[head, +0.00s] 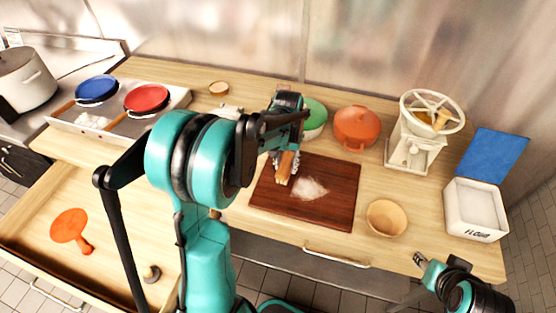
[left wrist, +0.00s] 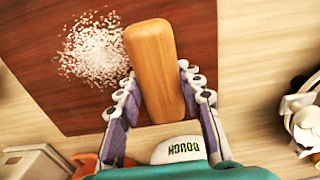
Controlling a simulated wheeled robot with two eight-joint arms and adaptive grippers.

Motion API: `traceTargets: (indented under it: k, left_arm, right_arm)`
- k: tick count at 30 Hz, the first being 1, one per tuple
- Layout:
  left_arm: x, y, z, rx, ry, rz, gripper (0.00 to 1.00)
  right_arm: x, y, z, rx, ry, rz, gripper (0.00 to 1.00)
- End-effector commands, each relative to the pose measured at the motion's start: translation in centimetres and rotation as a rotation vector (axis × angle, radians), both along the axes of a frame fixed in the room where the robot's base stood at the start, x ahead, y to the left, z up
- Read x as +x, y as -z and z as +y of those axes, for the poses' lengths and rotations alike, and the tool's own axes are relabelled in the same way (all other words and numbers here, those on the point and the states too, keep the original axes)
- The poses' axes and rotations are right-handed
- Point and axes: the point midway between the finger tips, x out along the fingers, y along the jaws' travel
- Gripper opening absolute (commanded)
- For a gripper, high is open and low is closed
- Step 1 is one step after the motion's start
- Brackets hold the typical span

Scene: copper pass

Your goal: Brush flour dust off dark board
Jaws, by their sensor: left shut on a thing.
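The dark reddish-brown board (head: 335,210) lies on the wooden counter, with a white patch of flour dust (head: 309,188) near its middle. In the left wrist view the flour (left wrist: 95,52) lies left of the brush on the board (left wrist: 60,95). My left gripper (head: 286,160) is shut on a wooden brush (head: 286,168) over the board's left part. The brush's wooden body (left wrist: 154,65) sits between my fingers in the left wrist view; its bristles are hidden. Contact between brush and board is unclear. Part of my right arm shows at lower right; its jaw state is unclear.
A beige bowl (head: 387,217) stands right of the board, an orange pot (head: 357,127) and green-lidded container (head: 314,118) behind it. A grain mill (head: 417,135) and white flour box (head: 475,209) stand right. An open drawer (head: 110,240) at left holds an orange utensil (head: 70,226).

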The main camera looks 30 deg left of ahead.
Motion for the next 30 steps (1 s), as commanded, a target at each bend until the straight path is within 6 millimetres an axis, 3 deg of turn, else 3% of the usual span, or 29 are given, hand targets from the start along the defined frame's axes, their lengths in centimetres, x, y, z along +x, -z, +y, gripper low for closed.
traceTargets:
  k: [1,18,30]
  left_arm:
    - [0.0,-1.1,-0.1,0.0,0.001,0.001,0.1]
    - [0.6,-6.0,-0.3,0.0,0.004,0.001,0.1]
    - [0.7,-6.2,-0.4,0.0,0.004,0.001,0.1]
  right_arm:
    - [0.0,-0.7,0.0,0.0,0.0,0.0,0.4]
    - [0.0,-4.2,0.0,0.0,0.0,0.0,0.4]
    - [0.0,-4.3,0.0,0.0,0.0,0.0,0.4]
